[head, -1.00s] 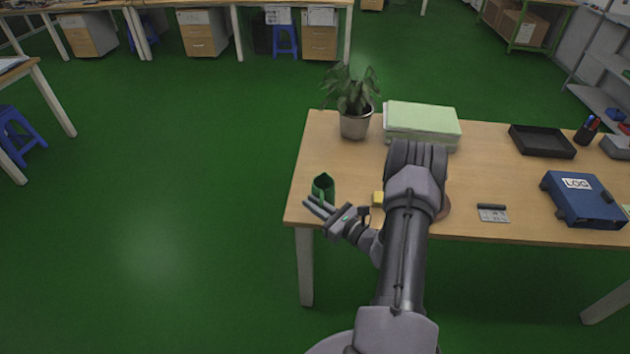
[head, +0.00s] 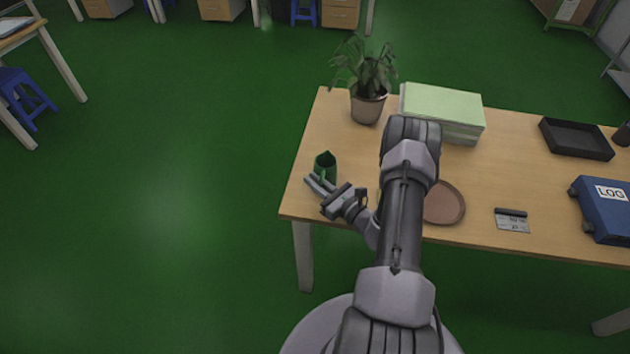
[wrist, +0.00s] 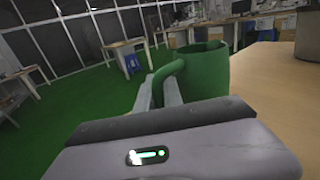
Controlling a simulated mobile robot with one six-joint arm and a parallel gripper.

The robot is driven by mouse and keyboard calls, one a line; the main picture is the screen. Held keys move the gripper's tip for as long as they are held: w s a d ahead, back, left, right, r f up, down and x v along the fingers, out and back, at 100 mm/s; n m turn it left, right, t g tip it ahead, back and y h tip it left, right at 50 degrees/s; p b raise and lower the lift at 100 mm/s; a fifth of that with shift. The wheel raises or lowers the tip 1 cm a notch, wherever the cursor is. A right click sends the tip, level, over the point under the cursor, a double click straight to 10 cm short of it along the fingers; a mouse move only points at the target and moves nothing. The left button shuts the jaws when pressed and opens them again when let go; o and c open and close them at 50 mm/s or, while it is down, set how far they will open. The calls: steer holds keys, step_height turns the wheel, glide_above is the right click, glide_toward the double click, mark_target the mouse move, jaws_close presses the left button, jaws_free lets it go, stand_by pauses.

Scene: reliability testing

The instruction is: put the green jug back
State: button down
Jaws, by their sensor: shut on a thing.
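The green jug (head: 325,163) is at the left end of the wooden desk (head: 330,130) in the head view, upright. In the wrist view the jug (wrist: 208,72) stands just beyond my fingers, with its handle (wrist: 162,82) towards me. My gripper (head: 320,184) is shut on the jug's handle; its fingers also show in the wrist view (wrist: 160,92). I cannot tell whether the jug's base touches the desk. A brown round mat (head: 444,203) lies on the desk to the right of my arm, partly covered by it.
The desk's left edge is close to the jug.

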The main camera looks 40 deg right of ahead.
steer(key=c, duration=1.5)
jaws_free()
steer(key=shift+d+f, duration=0.1)
